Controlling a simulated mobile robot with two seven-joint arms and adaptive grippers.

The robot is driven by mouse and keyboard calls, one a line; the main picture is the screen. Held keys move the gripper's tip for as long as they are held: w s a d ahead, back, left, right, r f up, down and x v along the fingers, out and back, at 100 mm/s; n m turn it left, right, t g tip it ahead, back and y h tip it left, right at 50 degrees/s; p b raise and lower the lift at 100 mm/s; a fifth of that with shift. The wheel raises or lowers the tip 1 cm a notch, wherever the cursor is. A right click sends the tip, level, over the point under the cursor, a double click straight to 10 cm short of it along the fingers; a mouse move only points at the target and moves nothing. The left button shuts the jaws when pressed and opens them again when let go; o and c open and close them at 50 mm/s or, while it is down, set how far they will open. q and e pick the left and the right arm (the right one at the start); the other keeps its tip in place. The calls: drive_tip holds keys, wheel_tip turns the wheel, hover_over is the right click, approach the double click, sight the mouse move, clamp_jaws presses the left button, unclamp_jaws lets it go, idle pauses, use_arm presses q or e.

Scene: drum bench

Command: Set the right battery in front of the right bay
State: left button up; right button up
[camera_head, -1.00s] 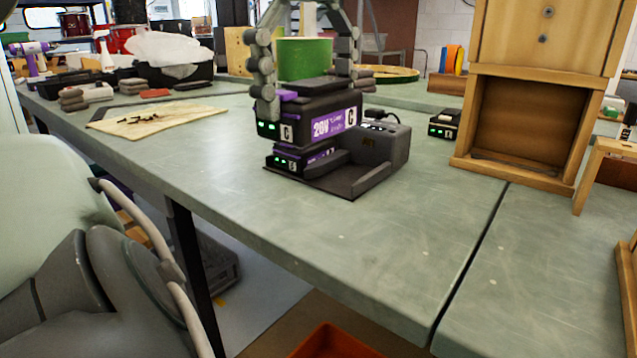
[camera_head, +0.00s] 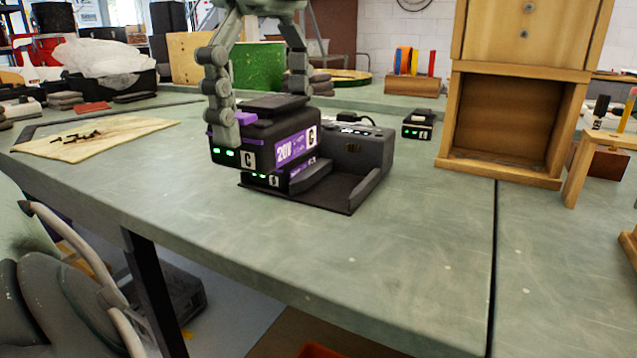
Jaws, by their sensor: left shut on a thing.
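My left gripper (camera_head: 258,88) comes down from the top and is shut on a black and purple battery (camera_head: 264,142) marked C with green lights. The held battery is just above and slightly left of a second battery (camera_head: 267,180), also with green lights, in the left side of the dark charger (camera_head: 360,150). I cannot tell if the two touch. The right bay (camera_head: 338,188) of the charger is empty, an open dark tray. Another small black battery-like block (camera_head: 418,124) with green lights stands on the bench right of the charger. My right gripper is not in view.
A wooden cabinet (camera_head: 520,172) stands at the right on the green-grey bench (camera_head: 400,240). A tan sheet (camera_head: 95,137) with dark bits lies left. The bench in front of the charger is clear.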

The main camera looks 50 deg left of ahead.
use_arm(q)
drive_tip(key=w+f, duration=0.1)
drive_tip(key=w, duration=0.2)
drive_tip(key=w+a+f, duration=0.1)
drive_tip(key=w+f, duration=0.1)
drive_tip(key=w, duration=0.1)
drive_tip(key=w+f, duration=0.2)
drive_tip(key=w, duration=0.1)
drive_tip(key=shift+a+f, duration=0.15)
drive_tip(key=shift+f, duration=0.1)
drive_tip(key=shift+w+f, duration=0.1)
drive_tip(key=shift+f, duration=0.15)
wheel_tip(320, 180, down, 3)
drive_tip(key=shift+f, duration=0.25)
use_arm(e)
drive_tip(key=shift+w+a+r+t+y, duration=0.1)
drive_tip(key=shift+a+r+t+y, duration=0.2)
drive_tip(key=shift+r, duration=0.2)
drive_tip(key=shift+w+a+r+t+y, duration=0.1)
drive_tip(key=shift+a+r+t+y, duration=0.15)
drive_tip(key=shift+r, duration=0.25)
use_arm(q)
drive_tip(key=shift+b, duration=0.3)
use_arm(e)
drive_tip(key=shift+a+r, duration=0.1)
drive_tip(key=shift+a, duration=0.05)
